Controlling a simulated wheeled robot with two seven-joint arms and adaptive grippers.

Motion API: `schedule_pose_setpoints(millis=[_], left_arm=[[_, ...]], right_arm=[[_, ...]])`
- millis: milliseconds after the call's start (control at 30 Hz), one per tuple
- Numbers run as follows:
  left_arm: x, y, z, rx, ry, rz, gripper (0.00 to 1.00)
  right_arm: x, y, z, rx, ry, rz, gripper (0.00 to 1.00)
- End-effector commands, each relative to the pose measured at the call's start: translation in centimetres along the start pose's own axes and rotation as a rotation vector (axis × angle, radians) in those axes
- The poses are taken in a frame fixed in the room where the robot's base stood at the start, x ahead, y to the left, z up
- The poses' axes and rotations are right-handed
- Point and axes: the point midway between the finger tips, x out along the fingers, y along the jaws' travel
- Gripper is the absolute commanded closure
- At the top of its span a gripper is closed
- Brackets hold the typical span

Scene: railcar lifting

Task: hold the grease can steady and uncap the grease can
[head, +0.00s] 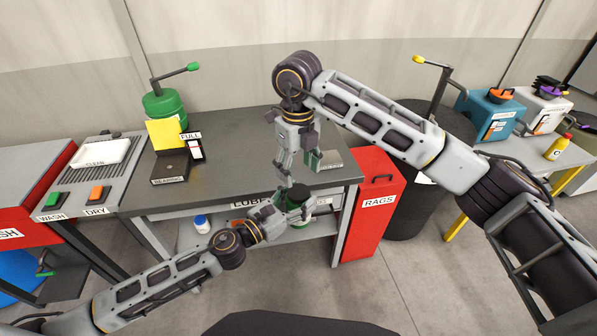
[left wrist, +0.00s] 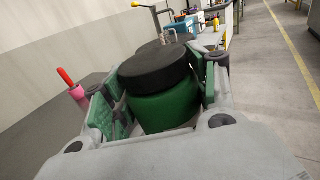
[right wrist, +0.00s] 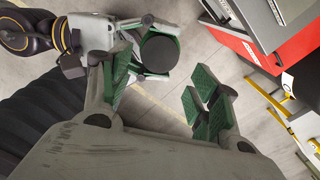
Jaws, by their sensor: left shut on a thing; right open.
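The grease can (left wrist: 165,110) is green with a wide black cap (left wrist: 153,68) on top. My left gripper (head: 294,207) is shut on the can, with a green pad on each side of its body in the left wrist view. In the head view the can is held in front of the table's edge, its black cap (head: 298,194) facing up. My right gripper (head: 300,162) is open and empty, pointing down above and behind the can. In the right wrist view the cap (right wrist: 160,50) shows beyond the open fingers, apart from them.
A red rags bin (head: 372,200) is to the right. Floor in front is clear.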

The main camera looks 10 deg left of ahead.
Motion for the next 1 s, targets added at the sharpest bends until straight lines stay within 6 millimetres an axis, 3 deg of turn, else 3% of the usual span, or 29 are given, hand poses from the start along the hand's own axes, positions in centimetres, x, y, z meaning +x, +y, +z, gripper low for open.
schedule_pose_setpoints(millis=[567, 1000], left_arm=[[0.0, 0.0, 0.1, 0.000, -0.002, 0.000, 1.00], [0.0, 0.0, 0.1, 0.001, -0.002, 0.000, 1.00]], right_arm=[[-0.5, -0.1, 0.0, 0.052, 0.002, 0.001, 0.38], [2.7, 0.0, -0.1, 0.053, 0.003, 0.002, 0.38]])
